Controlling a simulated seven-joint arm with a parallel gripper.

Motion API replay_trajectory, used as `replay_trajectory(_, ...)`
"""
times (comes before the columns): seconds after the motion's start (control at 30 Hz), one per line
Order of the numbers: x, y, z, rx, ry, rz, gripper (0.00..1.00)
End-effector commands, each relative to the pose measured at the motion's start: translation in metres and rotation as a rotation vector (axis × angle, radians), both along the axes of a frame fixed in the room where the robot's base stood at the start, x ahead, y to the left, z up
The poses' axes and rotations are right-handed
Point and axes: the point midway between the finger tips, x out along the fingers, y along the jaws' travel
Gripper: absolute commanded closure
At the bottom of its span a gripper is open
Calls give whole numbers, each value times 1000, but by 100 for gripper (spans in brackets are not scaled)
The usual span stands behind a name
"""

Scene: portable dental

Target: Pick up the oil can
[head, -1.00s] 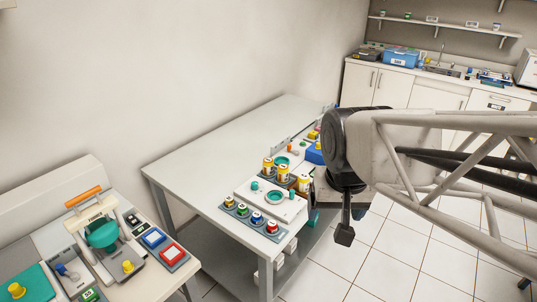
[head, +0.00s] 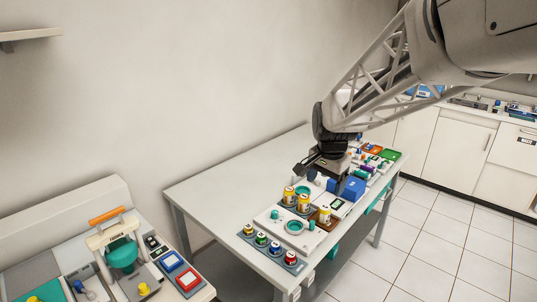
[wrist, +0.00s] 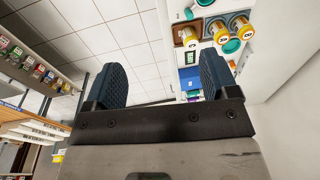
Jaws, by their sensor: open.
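I cannot tell which, if any, is the oil can. In the head view my gripper (head: 310,165) is above the table, behind the cans.
A white panel with a teal ring (head: 294,227) lies in front of the cans. A row of coloured knobs (head: 268,246) is at the table's near edge. A blue box (head: 352,188) stands right of my gripper. The table's left part (head: 225,190) is bare.

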Motion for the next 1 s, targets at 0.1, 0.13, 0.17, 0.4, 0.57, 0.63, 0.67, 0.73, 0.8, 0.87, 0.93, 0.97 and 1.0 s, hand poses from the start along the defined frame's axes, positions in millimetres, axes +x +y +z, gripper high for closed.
replay_trajectory(0.1, 31, 0, -13, 8, 14, -74, 20)
replay_trajectory(0.13, 38, 0, -17, 11, 18, -93, 20)
replay_trajectory(0.17, 45, 0, -20, 13, 20, -112, 20)
replay_trajectory(0.4, 103, -1, -52, 27, 42, -269, 20)
replay_trajectory(0.57, 140, -1, -76, 34, 56, -374, 20)
replay_trajectory(0.63, 156, -1, -89, 37, 64, -419, 20)
replay_trajectory(0.67, 162, -1, -94, 38, 66, -439, 20)
replay_trajectory(0.73, 177, -1, -106, 41, 72, -484, 20)
replay_trajectory(0.8, 192, -1, -120, 42, 79, -530, 20)
replay_trajectory(0.87, 205, -1, -132, 44, 85, -570, 20)
replay_trajectory(0.93, 219, -1, -146, 45, 91, -613, 20)
replay_trajectory(0.97, 224, -1, -152, 45, 93, -632, 20)
replay_trajectory(1.0, 231, -1, -159, 46, 96, -655, 20)
